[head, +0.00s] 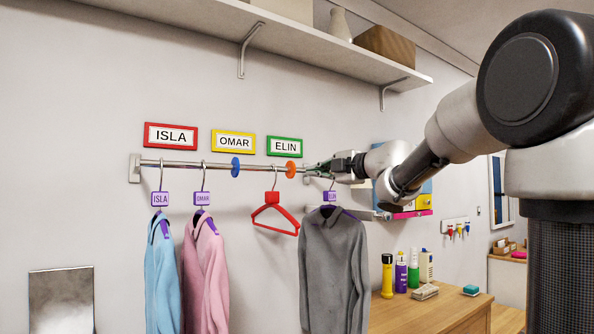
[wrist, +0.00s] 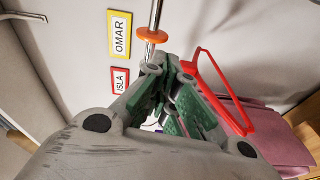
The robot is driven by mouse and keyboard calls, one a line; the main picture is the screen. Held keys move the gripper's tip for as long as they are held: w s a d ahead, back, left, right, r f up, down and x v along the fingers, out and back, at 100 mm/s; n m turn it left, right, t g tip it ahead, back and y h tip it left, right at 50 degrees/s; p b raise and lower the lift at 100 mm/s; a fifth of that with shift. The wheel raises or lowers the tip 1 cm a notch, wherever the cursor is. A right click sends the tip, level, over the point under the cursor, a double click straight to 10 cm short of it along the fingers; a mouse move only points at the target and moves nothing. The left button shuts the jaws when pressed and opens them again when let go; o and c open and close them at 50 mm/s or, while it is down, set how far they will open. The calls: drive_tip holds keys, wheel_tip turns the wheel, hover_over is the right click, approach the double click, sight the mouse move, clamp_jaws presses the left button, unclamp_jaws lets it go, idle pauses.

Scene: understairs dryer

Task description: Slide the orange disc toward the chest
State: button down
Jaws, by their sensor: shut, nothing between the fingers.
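The orange disc (head: 291,170) sits around the metal rail, right of the red hanger (head: 270,214) and left of the grey shirt (head: 333,270). In the wrist view the orange disc (wrist: 152,34) is on the rail just beyond my fingertips. My gripper (head: 310,169) is shut and empty at the rail, just right of the disc. I cannot tell whether it touches the disc. The wrist view shows its green-padded fingers (wrist: 168,80) close to the rail. The wooden chest (head: 440,312) stands at the lower right. The grey shirt's hook is close below my gripper.
A blue disc (head: 235,167) is further left on the rail (head: 185,163). Blue (head: 160,270) and pink (head: 203,270) shirts hang at the left. Bottles and a brush (head: 425,292) stand on the chest. A shelf (head: 300,38) runs above.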

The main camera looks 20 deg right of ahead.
drive_tip(key=s+a+n+y, duration=0.1)
drive_tip(key=s+a+r+n+g+y, duration=0.1)
drive_tip(key=a+n, duration=0.1)
drive_tip(key=shift+a+y, duration=0.2)
drive_tip(key=shift+y, duration=0.1)
